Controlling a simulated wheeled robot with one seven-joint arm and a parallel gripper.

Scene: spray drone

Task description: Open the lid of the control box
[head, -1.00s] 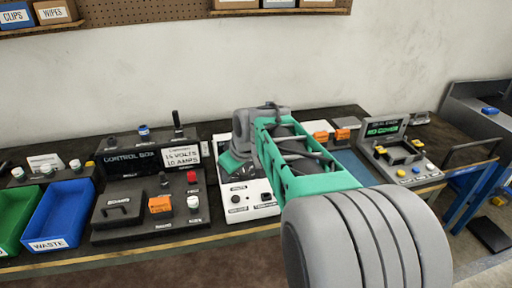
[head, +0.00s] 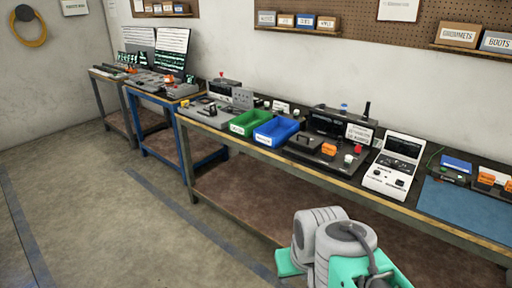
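The control box (head: 326,124) stands on the long workbench, right of the middle in the head view. It is black, with a dark display at the back. On its front deck are a closed-looking black lid (head: 304,143) with a handle, an orange block (head: 328,149) and a red knob (head: 357,149). My grey and teal arm shows at the bottom, in front of the bench and well below the box. My gripper's fingers are not visible, so whether they are open or shut does not show.
A green bin (head: 247,124) and a blue bin (head: 274,131) stand left of the control box. A white instrument (head: 393,165) and a blue mat (head: 455,203) are to its right. More benches with screens run to the far left. The floor (head: 130,215) in front is clear.

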